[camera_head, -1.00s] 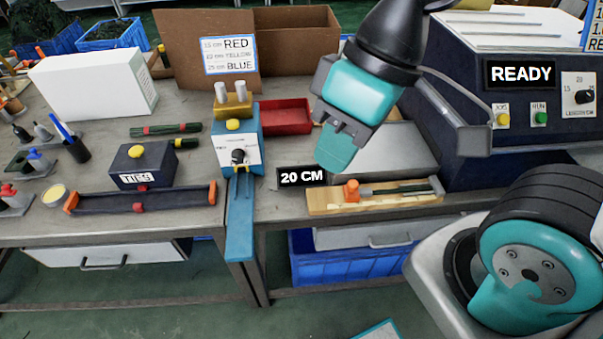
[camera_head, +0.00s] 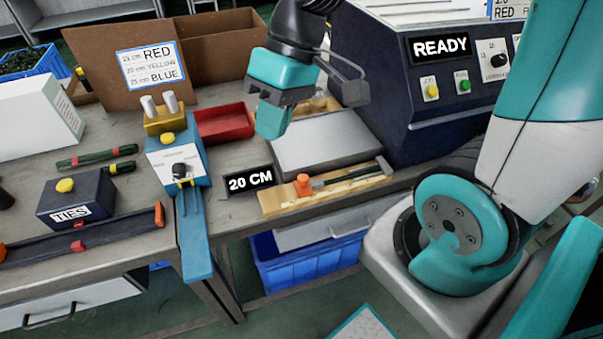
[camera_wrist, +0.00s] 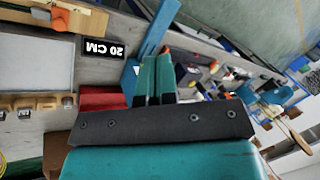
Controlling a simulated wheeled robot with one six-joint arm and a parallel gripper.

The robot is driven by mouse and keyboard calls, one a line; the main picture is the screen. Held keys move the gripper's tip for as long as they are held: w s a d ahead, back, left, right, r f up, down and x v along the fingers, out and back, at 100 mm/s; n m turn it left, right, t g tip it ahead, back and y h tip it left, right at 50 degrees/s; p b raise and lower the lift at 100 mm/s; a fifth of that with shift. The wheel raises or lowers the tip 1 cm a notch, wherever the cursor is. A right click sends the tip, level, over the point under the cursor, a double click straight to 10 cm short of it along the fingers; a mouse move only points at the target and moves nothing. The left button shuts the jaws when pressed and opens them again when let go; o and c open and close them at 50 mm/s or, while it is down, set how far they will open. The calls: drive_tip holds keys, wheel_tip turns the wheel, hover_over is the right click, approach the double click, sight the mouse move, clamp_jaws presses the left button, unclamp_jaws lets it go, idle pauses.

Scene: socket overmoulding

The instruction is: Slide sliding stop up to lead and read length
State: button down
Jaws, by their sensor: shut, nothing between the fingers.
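The wooden measuring board (camera_head: 285,202) lies at the front edge of the bench. The orange sliding stop (camera_head: 303,185) stands on its left half. A thin lead (camera_head: 345,178), grey with a dark part, lies along the board to the right of the stop. Its end seems close to the stop, but I cannot tell whether they touch. A black sign reads "20 CM" (camera_head: 250,181). My gripper (camera_head: 270,130) is shut and empty, above and behind the board, apart from the stop. In the wrist view, its teal fingers (camera_wrist: 155,78) lie together, and the stop (camera_wrist: 60,18) shows upper left.
A grey flat-topped box (camera_head: 325,140) stands behind the board, and a red bin (camera_head: 225,122) to its left. A blue station with a knob (camera_head: 178,165) and a "TIES" box (camera_head: 75,203) stand further left. The "READY" machine (camera_head: 430,100) is at the right.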

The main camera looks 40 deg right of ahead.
drive_tip(key=w+d+f+m+y+b, duration=0.1)
drive_tip(key=w+d+f+m+b, duration=0.15)
drive_tip(key=w+d+f, duration=0.45)
drive_tip(key=m+t+y+b, duration=0.1)
drive_tip(key=m+t+y, duration=0.1)
drive_tip(key=m, duration=0.2)
approach(315, 181)
wheel_tip(315, 181, up, 4)
drive_tip(key=x, duration=0.9)
drive_tip(key=shift+a+f, duration=0.15)
drive_tip(key=shift+a, duration=0.1)
